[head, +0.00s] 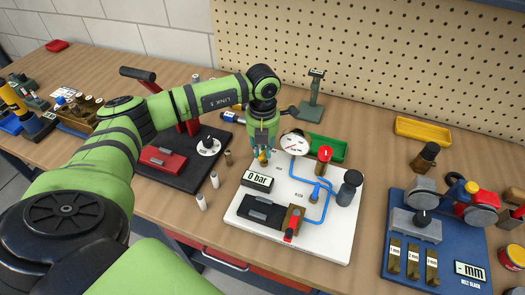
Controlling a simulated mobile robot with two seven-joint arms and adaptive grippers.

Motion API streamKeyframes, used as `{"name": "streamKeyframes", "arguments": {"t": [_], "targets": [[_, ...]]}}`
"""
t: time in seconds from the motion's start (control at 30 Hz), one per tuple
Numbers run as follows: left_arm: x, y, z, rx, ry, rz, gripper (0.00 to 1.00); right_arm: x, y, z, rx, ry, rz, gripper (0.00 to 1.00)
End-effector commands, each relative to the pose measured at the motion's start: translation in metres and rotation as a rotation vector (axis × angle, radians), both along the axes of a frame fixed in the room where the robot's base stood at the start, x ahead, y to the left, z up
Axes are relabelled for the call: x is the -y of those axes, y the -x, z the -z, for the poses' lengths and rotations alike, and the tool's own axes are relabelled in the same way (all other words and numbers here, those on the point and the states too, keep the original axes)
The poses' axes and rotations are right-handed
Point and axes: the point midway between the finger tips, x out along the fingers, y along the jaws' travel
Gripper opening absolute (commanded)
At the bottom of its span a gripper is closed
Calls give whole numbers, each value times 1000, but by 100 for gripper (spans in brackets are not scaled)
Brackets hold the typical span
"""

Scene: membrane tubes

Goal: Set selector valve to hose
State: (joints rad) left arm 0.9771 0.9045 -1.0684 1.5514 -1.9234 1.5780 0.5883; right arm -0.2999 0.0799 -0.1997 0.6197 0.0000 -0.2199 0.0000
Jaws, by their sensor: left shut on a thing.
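A white board (341,247) with a test rig lies on the bench in the middle of the head view. My left gripper (262,158) reaches down over its back left corner, behind the 0 bar display (257,180). It is shut on a small part, mostly hidden by the fingers; I cannot tell whether this is the selector valve. Blue tubing (328,207) joins a round gauge (294,145), a red knob (325,153) and a blue fitting (318,190). A brown block (293,219) with a red piece stands at the front. Valve markings are too small to read.
A dark cylinder (349,188) stands at the board's right. A black board with a red block (163,157) lies to the left, a blue belt gauge board (396,265) to the right. A green tray (327,149) and pegboard (375,60) are behind. Small white cylinders stand left.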

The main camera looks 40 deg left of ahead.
Motion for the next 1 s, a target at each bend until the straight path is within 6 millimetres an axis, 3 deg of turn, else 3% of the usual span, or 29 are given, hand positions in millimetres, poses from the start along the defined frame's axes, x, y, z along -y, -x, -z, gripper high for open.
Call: {"name": "streamKeyframes", "arguments": {"t": [0.3, 1.0], "targets": [[0, -2, 4, 3, -1, 295, 0, 0, 0, 34, 1, 0, 0, 46], [2, -5, 2, 3, -3, 959, 0, 0, -1, 86, 1, 0, 0, 46]]}}
